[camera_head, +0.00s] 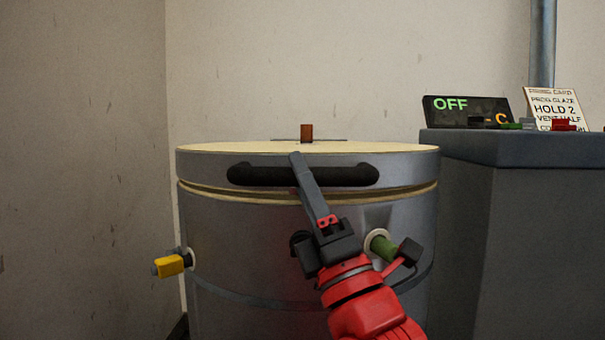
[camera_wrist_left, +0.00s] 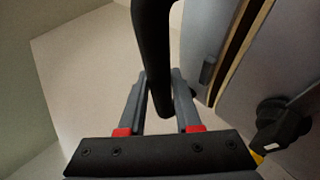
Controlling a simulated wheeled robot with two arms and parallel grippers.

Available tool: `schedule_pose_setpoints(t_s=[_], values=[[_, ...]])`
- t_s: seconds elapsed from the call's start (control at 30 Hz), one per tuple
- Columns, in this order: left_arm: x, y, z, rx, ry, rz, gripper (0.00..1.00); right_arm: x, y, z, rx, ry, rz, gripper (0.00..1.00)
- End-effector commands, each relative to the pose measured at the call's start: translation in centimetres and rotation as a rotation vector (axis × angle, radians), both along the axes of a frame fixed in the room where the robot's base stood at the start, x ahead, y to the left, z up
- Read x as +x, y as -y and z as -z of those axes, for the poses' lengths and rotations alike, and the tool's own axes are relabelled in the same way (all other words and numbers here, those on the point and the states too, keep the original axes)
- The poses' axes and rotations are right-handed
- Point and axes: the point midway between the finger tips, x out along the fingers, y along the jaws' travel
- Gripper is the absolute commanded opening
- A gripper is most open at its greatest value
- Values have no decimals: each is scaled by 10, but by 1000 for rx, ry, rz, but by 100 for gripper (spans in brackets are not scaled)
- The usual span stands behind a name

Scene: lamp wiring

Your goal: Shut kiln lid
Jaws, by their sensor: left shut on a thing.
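The round grey kiln (camera_head: 250,255) stands in the middle of the head view. Its lid (camera_head: 215,150) has a pale top and lies nearly level over the body. A pale edge and a thin dark line show between lid and body, also in the left wrist view (camera_wrist_left: 240,40); I cannot tell if they touch. A black bar handle (camera_head: 355,175) runs across the lid's front. My left gripper (camera_head: 297,163) is shut on this handle near its middle. In the left wrist view the handle (camera_wrist_left: 152,45) passes between the two fingers (camera_wrist_left: 160,88). My right gripper is not in view.
A yellow-tipped plug (camera_head: 168,266) sticks out on the kiln's left side, a green one (camera_head: 382,247) on its front right. A brown block (camera_head: 307,132) stands upright on the lid. A grey cabinet (camera_head: 530,220) at right carries an "OFF" display (camera_head: 465,110) and a card (camera_head: 555,108).

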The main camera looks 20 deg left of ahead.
Motion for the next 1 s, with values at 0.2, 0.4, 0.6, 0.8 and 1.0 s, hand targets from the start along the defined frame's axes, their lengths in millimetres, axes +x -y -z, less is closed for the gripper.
schedule_pose_setpoints(t_s=[0.2, 0.4, 0.6, 0.8, 1.0], values=[[4, 0, 15, -3, -13, 4, 0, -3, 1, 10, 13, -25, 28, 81], [4, 0, 19, -4, -15, 3, 0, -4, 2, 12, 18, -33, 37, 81], [4, 0, 20, -5, -16, 3, 0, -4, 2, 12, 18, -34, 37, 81], [5, 0, 20, -4, -17, 3, 41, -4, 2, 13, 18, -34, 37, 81], [3, 0, 18, -3, -11, 2, 62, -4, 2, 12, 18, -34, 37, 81]])
